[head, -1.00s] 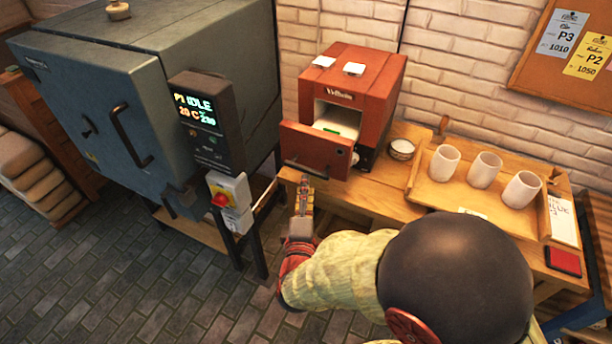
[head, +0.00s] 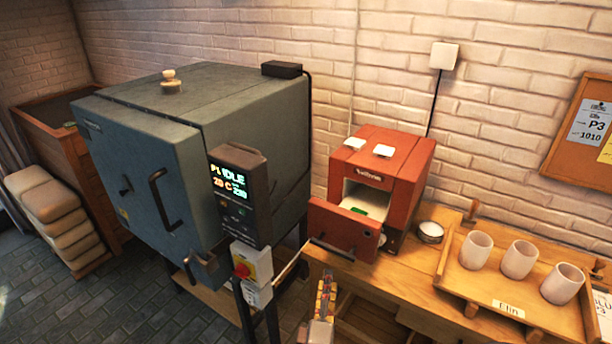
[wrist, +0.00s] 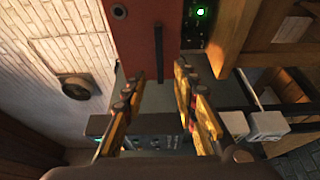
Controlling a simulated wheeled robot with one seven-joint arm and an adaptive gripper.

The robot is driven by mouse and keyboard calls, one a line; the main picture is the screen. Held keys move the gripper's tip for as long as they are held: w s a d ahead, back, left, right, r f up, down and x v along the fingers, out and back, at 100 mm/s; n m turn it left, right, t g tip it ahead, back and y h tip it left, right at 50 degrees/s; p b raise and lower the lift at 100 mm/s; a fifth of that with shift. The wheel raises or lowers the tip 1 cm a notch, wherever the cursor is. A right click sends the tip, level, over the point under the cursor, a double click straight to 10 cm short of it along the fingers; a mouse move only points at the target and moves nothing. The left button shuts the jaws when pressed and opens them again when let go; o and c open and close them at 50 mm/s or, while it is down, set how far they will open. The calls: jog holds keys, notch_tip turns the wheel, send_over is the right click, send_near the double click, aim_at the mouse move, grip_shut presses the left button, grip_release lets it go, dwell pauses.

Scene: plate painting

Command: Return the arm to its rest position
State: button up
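My gripper (head: 325,296) is at the bottom middle of the head view, in front of the wooden bench and below the small red kiln (head: 400,205). In the wrist view my gripper's two fingers (wrist: 160,105) stand apart with nothing between them. The red kiln's door (head: 343,228) is open towards me, with a dark bar handle on its face. The door also shows in the wrist view (wrist: 145,45), beyond the fingers and apart from them. Most of my arm is out of the head view.
A large blue-grey kiln (head: 150,180) with a control panel (head: 235,195) reading idle stands at left. A wooden tray (head: 480,288) with three pale cups (head: 519,259) and a small white bowl (head: 430,232) are on the bench at right. Stacked sacks (head: 50,205) lie far left.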

jog(key=s+a+f+m+g+y, duration=0.35)
jog(key=a+f+g+y, duration=0.2)
jog(key=a+f, duration=0.5)
jog(key=s+a+f+m+g+y, duration=0.1)
jog(key=s+a+m+g+y, duration=0.25)
jog(key=s+g, duration=0.3)
jog(key=s+d+r+m+h, duration=0.2)
jog(key=s+d+r+m, duration=0.2)
jog(key=d+r, duration=0.7)
jog(key=s+d+r+m+h, duration=0.3)
jog(key=s+d+r+m, duration=0.1)
jog(key=d+r, duration=0.7)
jog(key=shift+s+d+r, duration=0.15)
jog(key=shift+s+d, duration=0.1)
jog(key=shift+d, duration=0.95)
